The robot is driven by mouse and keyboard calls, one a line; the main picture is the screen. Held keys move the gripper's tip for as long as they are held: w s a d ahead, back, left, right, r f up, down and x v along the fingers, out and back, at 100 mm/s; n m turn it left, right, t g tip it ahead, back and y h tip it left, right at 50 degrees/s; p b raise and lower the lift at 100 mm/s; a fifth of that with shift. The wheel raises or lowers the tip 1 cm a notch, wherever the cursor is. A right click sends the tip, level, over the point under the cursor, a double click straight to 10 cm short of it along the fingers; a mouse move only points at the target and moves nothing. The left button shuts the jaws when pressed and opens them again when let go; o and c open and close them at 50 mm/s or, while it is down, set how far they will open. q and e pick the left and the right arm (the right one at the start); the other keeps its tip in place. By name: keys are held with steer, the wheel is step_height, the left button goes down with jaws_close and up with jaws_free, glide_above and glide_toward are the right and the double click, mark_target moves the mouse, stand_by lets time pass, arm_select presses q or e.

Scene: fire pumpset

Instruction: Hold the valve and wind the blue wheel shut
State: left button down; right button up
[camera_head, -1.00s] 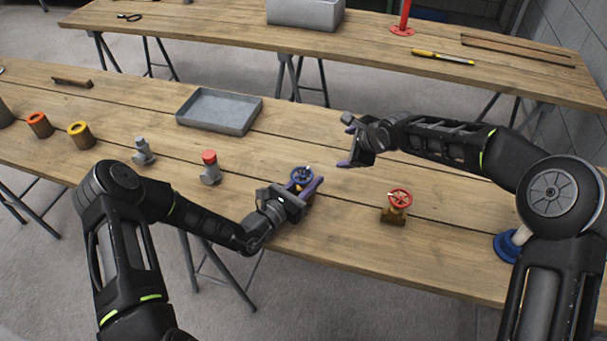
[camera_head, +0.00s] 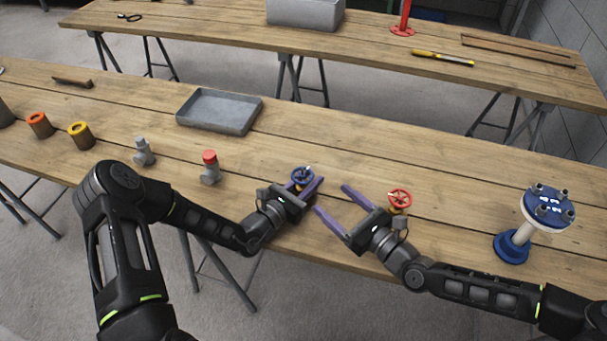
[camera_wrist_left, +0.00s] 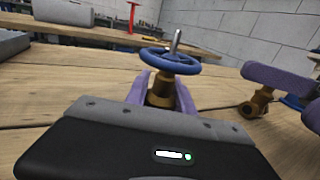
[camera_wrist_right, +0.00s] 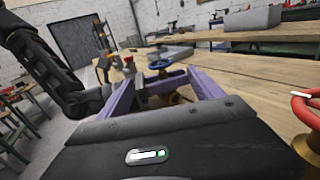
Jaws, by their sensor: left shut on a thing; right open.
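The valve with the blue wheel (camera_head: 302,175) stands on the near table. In the left wrist view, its blue wheel (camera_wrist_left: 170,60) with an upright grey pin sits above a brass body (camera_wrist_left: 162,90). My left gripper (camera_head: 306,190) is shut on the brass body, below the wheel. My right gripper (camera_head: 332,198) is open and empty, just right of the valve, with its purple fingers pointing towards it. In the right wrist view, the blue wheel (camera_wrist_right: 160,64) shows beyond and between the open fingers, apart from them.
A second valve with a red wheel (camera_head: 400,198) stands close behind my right gripper. Red-topped (camera_head: 209,168) and grey (camera_head: 144,151) fittings stand left. A grey tray (camera_head: 219,111) lies behind.

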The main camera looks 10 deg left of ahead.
mark_target(303, 175)
steer(key=shift+w+a, duration=0.1)
steer(key=x, duration=1.1)
steer(key=shift+w+a, duration=0.25)
steer(key=shift+a, duration=0.05)
steer(key=shift+c, duration=0.2)
steer(key=c, duration=1.3)
steer(key=shift+s+a+m+t+h, duration=0.1)
steer(key=shift+m+t+h, duration=0.3)
steer(key=shift+m+t, duration=0.2)
steer(key=shift+t+h, duration=0.3)
steer(key=shift+h, duration=0.1)
steer(key=o, duration=1.3)
steer(key=shift+o, duration=0.2)
